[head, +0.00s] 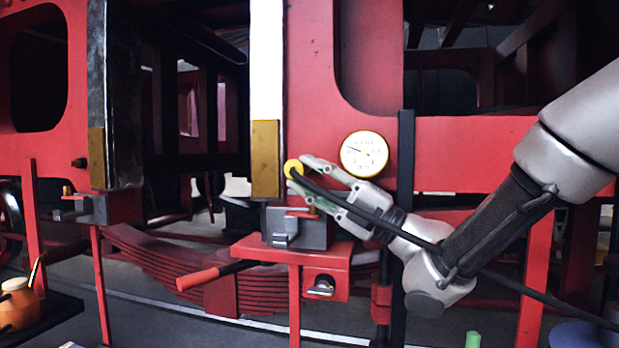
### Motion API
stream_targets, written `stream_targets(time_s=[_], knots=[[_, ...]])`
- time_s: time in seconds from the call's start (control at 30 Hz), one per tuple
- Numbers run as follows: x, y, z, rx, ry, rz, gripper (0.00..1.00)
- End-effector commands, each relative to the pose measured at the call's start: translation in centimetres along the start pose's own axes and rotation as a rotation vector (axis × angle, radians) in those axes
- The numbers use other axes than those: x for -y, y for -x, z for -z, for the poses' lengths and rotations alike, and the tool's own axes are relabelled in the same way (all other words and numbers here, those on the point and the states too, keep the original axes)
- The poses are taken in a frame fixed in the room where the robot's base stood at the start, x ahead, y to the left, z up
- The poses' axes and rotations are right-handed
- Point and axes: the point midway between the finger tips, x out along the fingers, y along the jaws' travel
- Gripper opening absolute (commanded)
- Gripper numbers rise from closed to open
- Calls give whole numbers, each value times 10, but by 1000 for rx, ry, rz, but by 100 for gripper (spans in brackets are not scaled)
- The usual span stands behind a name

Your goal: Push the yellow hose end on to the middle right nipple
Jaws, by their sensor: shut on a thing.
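The yellow hose end (291,168) is a short round yellow collar, held in front of the red frame just right of a brass-coloured block (265,160). The black hose (400,236) runs from it down to the right, along my arm. My gripper (303,174) reaches in from the right and is shut on the hose just behind the yellow end. I cannot make out the middle right nipple; it may be hidden behind the hose end or gripper. Whether the hose end touches anything behind it, I cannot tell.
A round white gauge (364,154) sits just above my gripper. Below it, a grey clamp block (297,229) stands on a red bracket (262,247) with a red-handled lever (203,278). A dark vertical post (405,150) stands right of the gauge. An orange pot (18,305) is at lower left.

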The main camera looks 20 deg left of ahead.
Motion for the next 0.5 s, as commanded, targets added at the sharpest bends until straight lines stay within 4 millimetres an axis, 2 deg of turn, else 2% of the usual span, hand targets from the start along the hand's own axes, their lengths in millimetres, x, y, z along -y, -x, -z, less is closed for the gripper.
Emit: stream_targets(time_s=[0.17,0.2,0.3,0.5], knots=[[-1,0,-6,1,2,-1,1],[-1,0,-5,1,1,-1,37],[-1,0,-5,1,1,-1,55],[-1,0,-5,1,2,-1,55]])
